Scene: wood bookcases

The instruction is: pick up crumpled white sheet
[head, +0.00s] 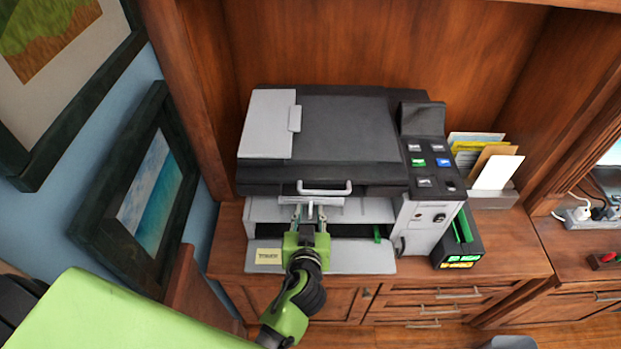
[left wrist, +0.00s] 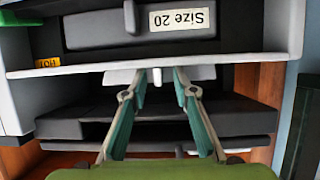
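A small white piece, likely the crumpled white sheet (head: 318,201), shows under the front handle of the grey and black copier (head: 350,128). In the left wrist view the white piece (left wrist: 205,73) lies just beyond and between the fingertips, below a white ledge. Its crumpled shape is mostly hidden. My left gripper (head: 310,208) reaches into the copier's front, its fingers apart; they also show in the left wrist view (left wrist: 160,76). I cannot tell whether they touch the white piece. My right gripper is not in view.
The copier's overhanging lid handle (head: 324,188) is close above the fingers, and a lower tray (head: 345,258) lies beneath. To the right stand a black box with green parts (head: 458,240) and a paper holder (head: 495,198). A framed picture (head: 145,195) hangs at left.

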